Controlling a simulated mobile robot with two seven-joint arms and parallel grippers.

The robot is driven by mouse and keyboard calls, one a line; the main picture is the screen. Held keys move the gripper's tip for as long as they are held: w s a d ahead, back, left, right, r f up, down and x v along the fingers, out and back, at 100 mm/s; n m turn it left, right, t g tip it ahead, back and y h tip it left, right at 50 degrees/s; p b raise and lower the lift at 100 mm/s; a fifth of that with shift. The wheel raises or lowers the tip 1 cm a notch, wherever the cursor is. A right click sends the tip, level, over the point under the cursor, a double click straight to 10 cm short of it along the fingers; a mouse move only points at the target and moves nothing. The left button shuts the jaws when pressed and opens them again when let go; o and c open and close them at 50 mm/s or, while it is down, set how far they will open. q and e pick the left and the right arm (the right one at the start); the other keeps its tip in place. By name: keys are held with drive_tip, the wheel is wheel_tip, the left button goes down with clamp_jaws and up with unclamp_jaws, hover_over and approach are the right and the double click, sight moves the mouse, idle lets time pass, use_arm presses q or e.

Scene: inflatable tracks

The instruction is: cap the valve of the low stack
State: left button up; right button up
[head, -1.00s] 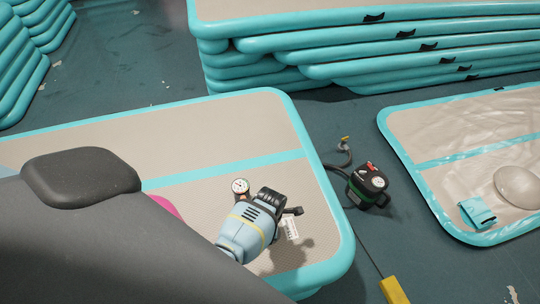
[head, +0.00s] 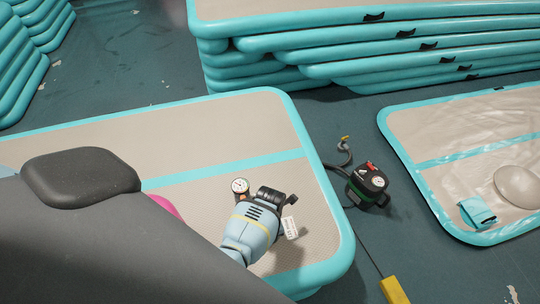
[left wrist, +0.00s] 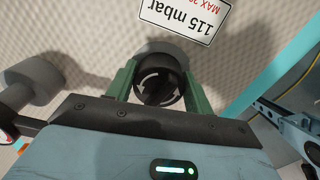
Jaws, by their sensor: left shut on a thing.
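The low stack (head: 224,140) is a beige mat with a teal rim, in the middle of the head view. My left gripper (head: 277,195) is low over its near right end. In the left wrist view its green fingers (left wrist: 157,88) are shut on a black round cap (left wrist: 158,84) with pale arrow marks. A grey round shape shows just behind the cap; the valve itself cannot be made out. A white tag (head: 289,228) is beside the gripper and reads 115 mbar in the left wrist view (left wrist: 185,12). My right gripper is not seen.
A round gauge (head: 239,187) stands left of the gripper. A pink thing (head: 164,206) is partly hidden by my dark grey body. A black-green pump (head: 367,186) with hose is on the floor to the right. A flat mat (head: 450,130) lies beyond; a tall stack (head: 370,45) is behind.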

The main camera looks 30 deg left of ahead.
use_arm(q)
drive_tip(key=o, duration=1)
drive_tip(key=shift+o, duration=0.2)
drive_tip(key=shift+r+p, duration=0.7)
drive_tip(key=shift+r, duration=0.05)
wheel_tip(320, 180, up, 5)
drive_tip(key=p, duration=0.4)
drive_tip(key=shift+w+r, duration=0.1)
drive_tip(key=shift+w, duration=0.05)
drive_tip(key=shift+r+p, duration=0.55)
drive_tip(key=shift+p, duration=0.15)
